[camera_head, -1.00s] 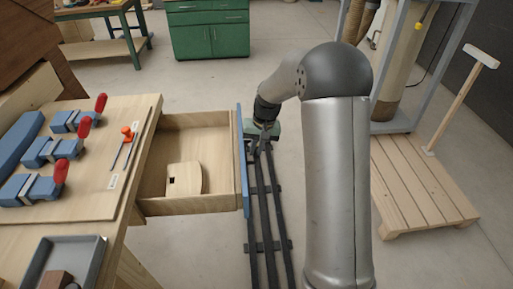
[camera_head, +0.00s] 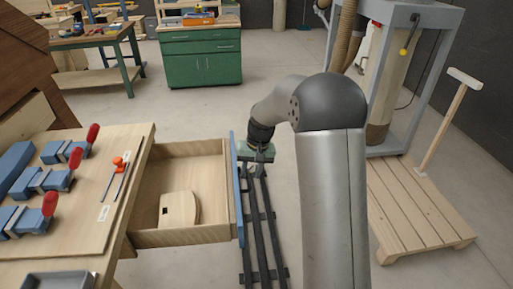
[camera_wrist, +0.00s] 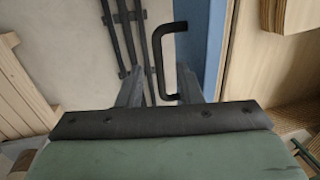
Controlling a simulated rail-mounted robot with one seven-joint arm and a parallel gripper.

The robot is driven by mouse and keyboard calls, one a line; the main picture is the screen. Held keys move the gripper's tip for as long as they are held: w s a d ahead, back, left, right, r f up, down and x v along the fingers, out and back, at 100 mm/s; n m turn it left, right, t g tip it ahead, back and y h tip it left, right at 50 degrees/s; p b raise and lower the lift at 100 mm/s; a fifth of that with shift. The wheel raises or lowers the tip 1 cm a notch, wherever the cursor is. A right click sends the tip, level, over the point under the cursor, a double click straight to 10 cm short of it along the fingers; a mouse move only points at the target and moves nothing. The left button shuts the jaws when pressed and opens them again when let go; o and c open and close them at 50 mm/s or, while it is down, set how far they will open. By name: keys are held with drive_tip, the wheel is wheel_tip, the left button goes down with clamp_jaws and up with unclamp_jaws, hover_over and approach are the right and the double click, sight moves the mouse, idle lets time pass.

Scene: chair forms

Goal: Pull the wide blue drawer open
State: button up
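The wide drawer with the blue front (camera_head: 236,190) stands far out of the workbench in the head view. Its blue front also shows in the wrist view (camera_wrist: 207,45), with a black U-shaped handle (camera_wrist: 158,60). My gripper (camera_wrist: 163,92) is open in the wrist view, its two fingers apart with the handle's bar in the space between them. I cannot tell how deep the bar sits or whether a finger touches it. In the head view my gripper (camera_head: 255,158) is just outside the drawer front; its fingertips are hidden there.
A pale wooden piece (camera_head: 180,208) lies in the drawer. Blue clamps with red handles (camera_head: 62,180) and an orange-handled tool (camera_head: 118,165) lie on the workbench (camera_head: 120,225). A slatted wooden pallet (camera_head: 410,215) stands at right. Dark rails (camera_head: 262,230) run along the floor beside the drawer.

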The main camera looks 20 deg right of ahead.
wheel_tip(320, 180, up, 15)
drive_tip(key=d, duration=0.2)
drive_tip(key=shift+s+d, duration=0.25)
drive_tip(key=shift+d, duration=0.15)
drive_tip(key=shift+s, duration=0.1)
drive_tip(key=s+a+f, duration=0.1)
drive_tip(key=s+f, duration=0.2)
drive_tip(key=s, duration=0.7)
drive_tip(key=s+a+f+n+h, duration=0.1)
drive_tip(key=s+a+f, duration=0.1)
drive_tip(key=s, duration=0.8)
drive_tip(key=s+a+f+n, duration=0.1)
drive_tip(key=s+a+f, duration=0.1)
drive_tip(key=s, duration=0.9)
drive_tip(key=shift+a+f+h, duration=0.2)
drive_tip(key=shift+f+h, duration=0.2)
drive_tip(key=shift+f, duration=0.4)
drive_tip(key=shift+s, duration=0.1)
